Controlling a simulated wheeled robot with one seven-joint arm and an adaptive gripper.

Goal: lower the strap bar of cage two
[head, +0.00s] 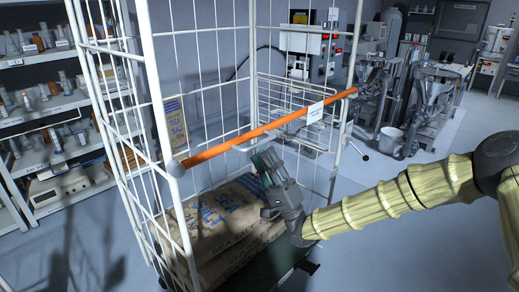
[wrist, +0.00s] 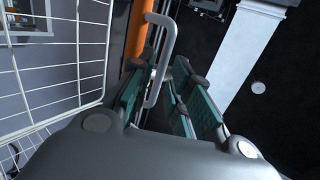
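The orange strap bar (head: 260,132) runs across the front of the white wire cage (head: 170,215), up at its right end and lower at the grey round end on the left post. My gripper (head: 262,160) is just below and in front of the bar's middle. In the wrist view the orange bar (wrist: 136,35) shows with a grey U-shaped handle (wrist: 168,55). My gripper's teal-padded fingers (wrist: 158,95) stand apart, with the handle's lower end between them. I cannot tell whether they touch it. The cage number is not readable.
Brown printed sacks (head: 225,215) lie in the cage's bottom. Shelves (head: 55,110) with bottles stand at the left. Grey machines (head: 430,100) and a white bucket (head: 390,140) stand at the back right.

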